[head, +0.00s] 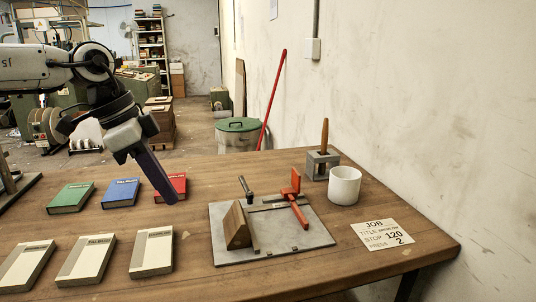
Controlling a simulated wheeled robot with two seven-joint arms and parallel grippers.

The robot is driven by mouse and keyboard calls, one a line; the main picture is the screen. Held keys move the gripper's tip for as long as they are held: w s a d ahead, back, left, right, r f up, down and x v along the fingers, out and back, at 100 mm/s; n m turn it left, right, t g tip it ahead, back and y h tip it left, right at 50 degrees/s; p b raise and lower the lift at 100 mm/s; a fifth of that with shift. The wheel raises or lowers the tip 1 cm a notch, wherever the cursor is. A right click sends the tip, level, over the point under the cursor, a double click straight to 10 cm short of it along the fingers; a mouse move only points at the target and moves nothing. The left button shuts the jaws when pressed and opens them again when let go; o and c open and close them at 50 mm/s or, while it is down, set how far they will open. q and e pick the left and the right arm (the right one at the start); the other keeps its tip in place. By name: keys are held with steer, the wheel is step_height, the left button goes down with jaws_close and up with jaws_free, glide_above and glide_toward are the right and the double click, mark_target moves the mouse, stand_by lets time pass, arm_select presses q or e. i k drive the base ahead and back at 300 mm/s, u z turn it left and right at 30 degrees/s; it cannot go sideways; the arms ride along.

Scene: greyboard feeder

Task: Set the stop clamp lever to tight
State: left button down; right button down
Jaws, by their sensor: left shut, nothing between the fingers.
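A grey feeder plate (290,239) lies on the wooden bench. On it stand a brown wooden wedge block (237,226), a small dark lever (246,187) tilted up and to the left, and an orange-red arm (298,208) with an upright part. I cannot tell for sure which is the stop clamp lever; the dark one stands by the plate's back edge beside a bar. My left gripper (170,199) is shut and empty, pointing down left of the plate, apart from it, near the red book. My right gripper is out of view.
A red book (180,184), blue book (121,192) and green book (71,198) lie left, with several pale books (152,250) in front. A white cup (345,185), a grey holder with a wooden handle (322,162) and a job card (384,234) reading stop 120, press 2 are right.

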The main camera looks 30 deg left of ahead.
mark_target(250, 194)
steer(key=i, duration=1)
